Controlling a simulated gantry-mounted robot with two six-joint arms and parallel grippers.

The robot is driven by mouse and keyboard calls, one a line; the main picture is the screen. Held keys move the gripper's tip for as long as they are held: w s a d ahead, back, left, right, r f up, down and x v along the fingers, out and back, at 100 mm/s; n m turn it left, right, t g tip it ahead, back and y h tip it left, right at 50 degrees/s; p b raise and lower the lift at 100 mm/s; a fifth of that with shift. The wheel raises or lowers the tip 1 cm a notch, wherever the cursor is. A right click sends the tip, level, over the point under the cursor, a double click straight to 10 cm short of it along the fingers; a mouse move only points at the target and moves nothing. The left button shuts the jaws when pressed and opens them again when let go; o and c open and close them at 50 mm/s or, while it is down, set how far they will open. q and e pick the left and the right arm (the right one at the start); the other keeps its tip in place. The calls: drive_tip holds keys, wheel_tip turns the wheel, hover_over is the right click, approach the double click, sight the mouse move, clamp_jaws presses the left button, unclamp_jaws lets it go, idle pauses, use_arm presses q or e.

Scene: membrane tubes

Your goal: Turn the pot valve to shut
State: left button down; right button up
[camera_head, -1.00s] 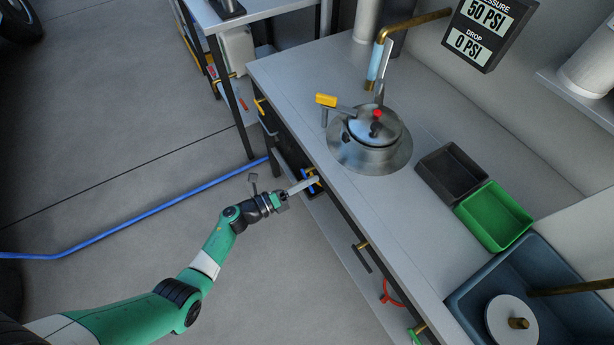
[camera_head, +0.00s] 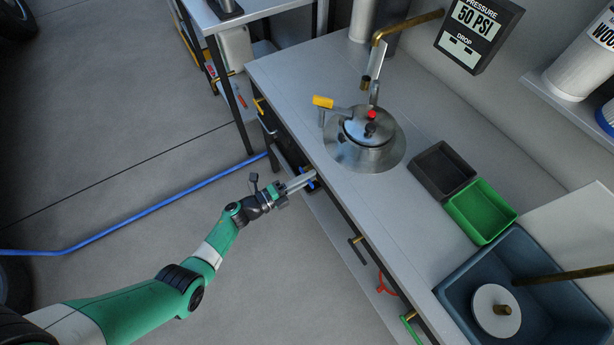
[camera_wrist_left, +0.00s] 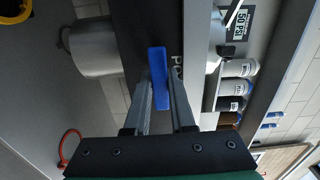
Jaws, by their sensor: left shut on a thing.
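The pot valve's blue handle (camera_head: 308,181) is on the front of the bench, under the counter edge. It shows larger in the left wrist view (camera_wrist_left: 158,75), in front of a dark panel with partly hidden white lettering. My left gripper (camera_head: 306,179) reaches it from the left. In the wrist view its two fingers (camera_wrist_left: 159,92) are shut on the blue handle, one on each side. The steel pot (camera_head: 352,158) with its red-topped lid sits in the counter above. My right gripper is not in view.
A yellow-handled part (camera_head: 323,102) stands by the pot. A red valve handle (camera_head: 385,284) and a green one (camera_head: 408,317) are further along the bench front. A blue hose (camera_head: 150,215) lies on the floor.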

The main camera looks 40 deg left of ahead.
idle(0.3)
use_arm(q)
drive_tip(key=c, duration=0.8)
unclamp_jaws()
drive_tip(key=shift+o, duration=0.2)
